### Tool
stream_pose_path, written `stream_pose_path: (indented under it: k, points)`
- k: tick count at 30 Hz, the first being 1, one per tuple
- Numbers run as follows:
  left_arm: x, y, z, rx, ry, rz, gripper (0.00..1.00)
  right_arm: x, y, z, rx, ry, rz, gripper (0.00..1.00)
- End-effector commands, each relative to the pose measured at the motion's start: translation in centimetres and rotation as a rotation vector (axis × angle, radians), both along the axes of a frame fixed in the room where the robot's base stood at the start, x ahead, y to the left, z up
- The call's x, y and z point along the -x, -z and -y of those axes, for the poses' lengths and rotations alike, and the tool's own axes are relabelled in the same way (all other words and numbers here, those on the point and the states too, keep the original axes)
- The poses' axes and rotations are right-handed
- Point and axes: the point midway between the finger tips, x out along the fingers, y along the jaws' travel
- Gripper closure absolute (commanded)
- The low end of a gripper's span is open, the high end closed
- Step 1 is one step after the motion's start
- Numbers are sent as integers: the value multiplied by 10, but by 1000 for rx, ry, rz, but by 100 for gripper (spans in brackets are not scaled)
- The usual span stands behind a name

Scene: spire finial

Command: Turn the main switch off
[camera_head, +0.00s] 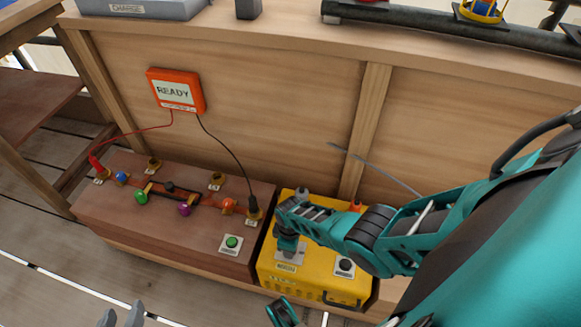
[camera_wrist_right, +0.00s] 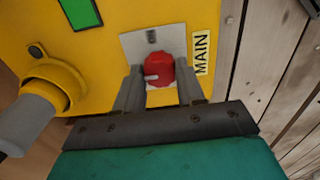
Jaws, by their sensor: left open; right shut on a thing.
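The main switch is a red round knob (camera_wrist_right: 160,68) on a grey plate of the yellow box, beside a "MAIN" label (camera_wrist_right: 201,52). A pale mark shows on the left part of the knob. My right gripper (camera_wrist_right: 159,88) has one grey finger on each side of the knob and is shut on it. In the head view my right gripper (camera_head: 288,250) is over the front left of the yellow box (camera_head: 318,284) and hides the knob. My left gripper (camera_head: 121,316) shows only its grey fingertips at the bottom edge, apart and empty, away from the box.
A brown panel (camera_head: 130,215) with coloured plugs and a green button (camera_head: 232,242) stands left of the box. An orange "READY" unit (camera_head: 176,91) hangs on the wooden wall, with red and black leads. A black button (camera_head: 345,264) is on the box, right of my right gripper.

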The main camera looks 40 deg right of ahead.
Motion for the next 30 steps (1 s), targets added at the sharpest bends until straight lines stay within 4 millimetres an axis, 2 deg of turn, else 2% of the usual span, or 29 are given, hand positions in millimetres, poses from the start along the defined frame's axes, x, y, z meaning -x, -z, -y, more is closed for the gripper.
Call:
stream_pose_path:
  k: [5,6,13,23,26,30]
  points:
    - [0,0,0,0,0,0,57,1,1,1,2,-1,-4,92]
    - [0,0,0,0,0,0,57,1,1,1,2,-1,-4,60]
    - [0,0,0,0,0,0,57,1,0,1,1,0,-2,38]
    - [0,-4,0,1,0,2,57,0,-4,0,0,0,0,36]
    - [0,-13,0,-1,-1,5,57,0,-14,0,0,0,0,36]
    - [-1,-27,-3,-3,-7,13,57,0,-36,0,1,0,1,36]
